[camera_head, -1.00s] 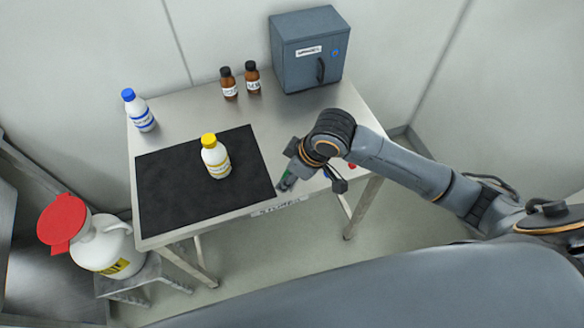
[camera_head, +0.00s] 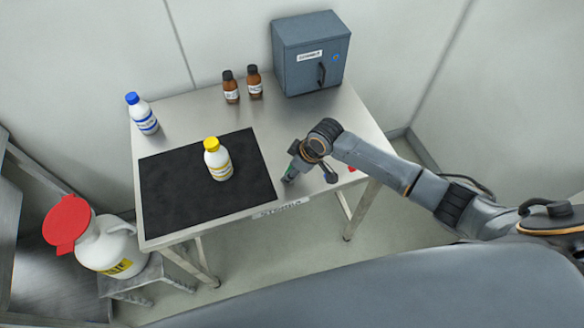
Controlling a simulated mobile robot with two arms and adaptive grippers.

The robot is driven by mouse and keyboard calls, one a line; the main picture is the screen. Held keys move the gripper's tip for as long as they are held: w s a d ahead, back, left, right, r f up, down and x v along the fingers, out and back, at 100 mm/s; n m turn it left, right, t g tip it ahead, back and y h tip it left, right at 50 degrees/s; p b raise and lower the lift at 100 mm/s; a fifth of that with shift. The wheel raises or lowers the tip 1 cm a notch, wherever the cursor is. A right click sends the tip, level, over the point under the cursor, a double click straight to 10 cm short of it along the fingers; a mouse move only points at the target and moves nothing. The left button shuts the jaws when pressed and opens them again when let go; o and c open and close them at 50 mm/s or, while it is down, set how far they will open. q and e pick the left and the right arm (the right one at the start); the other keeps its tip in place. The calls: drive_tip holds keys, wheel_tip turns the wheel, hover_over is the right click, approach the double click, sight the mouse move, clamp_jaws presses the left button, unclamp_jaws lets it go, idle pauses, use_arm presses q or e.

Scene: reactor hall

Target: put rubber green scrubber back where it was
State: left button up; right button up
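My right gripper (camera_head: 288,179) points down at the front of the steel table, just right of the black mat. A small green patch (camera_head: 291,170) shows at the gripper, mostly covered by it. It may be the green scrubber, but it is too small to tell whether it is held or part of the gripper. The fingers are too small to show whether they are open or shut. No other green object is visible on the table. My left gripper is out of view.
The steel table (camera_head: 296,118) bears a black mat (camera_head: 180,200) with a yellow-capped bottle (camera_head: 218,162), a blue-capped bottle (camera_head: 143,115), two brown bottles (camera_head: 231,88) (camera_head: 254,83) and a grey cabinet (camera_head: 308,60). A red-lidded jug (camera_head: 105,245) stands left. A red spot (camera_head: 351,168) shows behind my arm.

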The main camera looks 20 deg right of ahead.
drive_tip(key=shift+f, duration=0.1)
drive_tip(key=o, duration=1)
drive_tip(key=shift+r, duration=0.3)
drive_tip(key=b+v, duration=0.1)
drive_tip(key=v, duration=1)
drive_tip(key=shift+s+r, duration=0.1)
drive_tip(key=shift+r, duration=0.25)
